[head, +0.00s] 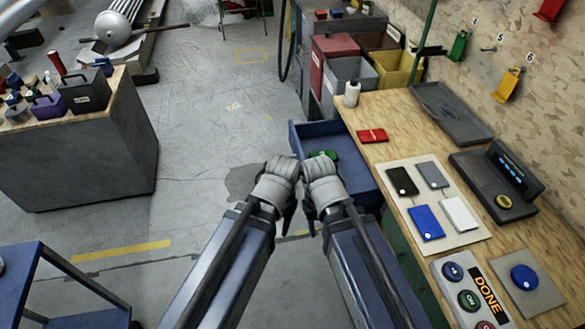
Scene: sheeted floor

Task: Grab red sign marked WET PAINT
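A small flat red piece (373,135) lies on the wooden bench top (400,125), right of an open blue drawer (365,178). Another red piece (549,9) hangs on the wall at the top right, cut by the picture edge. Lettering on either is too small to read, so I cannot tell which is marked WET PAINT. My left gripper (278,183) and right gripper (320,178) are side by side at the picture's middle, by the drawer's near left side, apart from both red pieces. Their fingertips are largely hidden; I see nothing held.
A green piece (323,155) lies in the drawer, partly behind my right gripper. A white bottle (352,93), dark tray (452,112), coloured cards and a DONE button panel (470,290) occupy the bench. A wooden-topped cabinet (85,140) stands left.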

